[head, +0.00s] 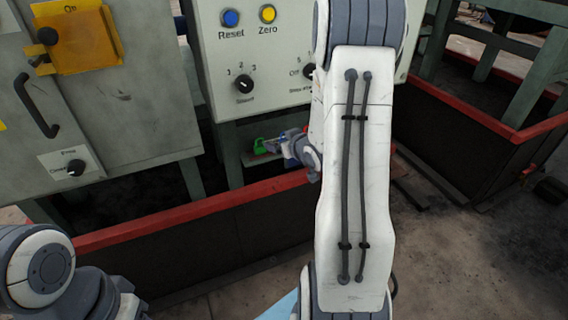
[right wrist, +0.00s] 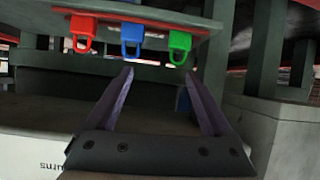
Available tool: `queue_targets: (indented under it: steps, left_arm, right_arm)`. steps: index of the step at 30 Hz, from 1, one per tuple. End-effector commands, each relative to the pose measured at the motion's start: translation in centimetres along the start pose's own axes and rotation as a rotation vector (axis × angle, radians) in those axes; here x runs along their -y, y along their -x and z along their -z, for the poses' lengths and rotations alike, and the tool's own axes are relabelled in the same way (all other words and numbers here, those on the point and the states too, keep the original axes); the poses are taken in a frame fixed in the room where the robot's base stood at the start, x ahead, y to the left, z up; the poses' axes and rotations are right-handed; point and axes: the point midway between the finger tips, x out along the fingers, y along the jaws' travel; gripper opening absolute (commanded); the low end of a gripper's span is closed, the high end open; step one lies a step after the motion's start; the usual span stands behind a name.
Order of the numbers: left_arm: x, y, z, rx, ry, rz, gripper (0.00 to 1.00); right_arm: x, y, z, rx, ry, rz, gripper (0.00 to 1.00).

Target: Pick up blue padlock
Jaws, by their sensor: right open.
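The blue padlock (right wrist: 132,38) is in the right wrist view between a red padlock (right wrist: 82,30) and a green padlock (right wrist: 179,45), on a grey shelf edge. In the head view a bit of the blue padlock (head: 282,138) shows beside the green padlock (head: 260,146), partly hidden by my right gripper. My right gripper (right wrist: 159,73) is open and empty. Its fingertips are just short of the padlock row, with the blue padlock near the left finger's tip; I see no contact. My left gripper is not in view; only part of my left arm shows in the head view.
A grey control panel (head: 220,60) with knobs and buttons stands above the padlock shelf. A cabinet (head: 120,120) with a black handle is at left. A red-edged dark barrier (head: 190,212) runs in front. Grey posts (right wrist: 263,50) stand right of the padlocks in the right wrist view.

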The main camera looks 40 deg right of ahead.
Motion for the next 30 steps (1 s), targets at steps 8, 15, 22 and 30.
queue_targets:
  steps: [8, 15, 22, 30]
  left_arm:
    - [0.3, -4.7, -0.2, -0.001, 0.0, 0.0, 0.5]
    - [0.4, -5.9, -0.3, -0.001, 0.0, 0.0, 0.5]
    - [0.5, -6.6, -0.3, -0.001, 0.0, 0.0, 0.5]
    - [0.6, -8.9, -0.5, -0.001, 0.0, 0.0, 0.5]
  right_arm:
    - [-5.1, -1.3, -4.8, -0.128, -0.069, -0.041, 0.85]
    - [-5.4, -4.6, -4.4, -0.14, -0.07, -0.04, 0.85]
    - [-5.4, -6.5, -3.9, -0.138, -0.071, -0.041, 0.85]
    - [-4.9, -10.3, -3.2, -0.139, -0.069, -0.041, 0.85]
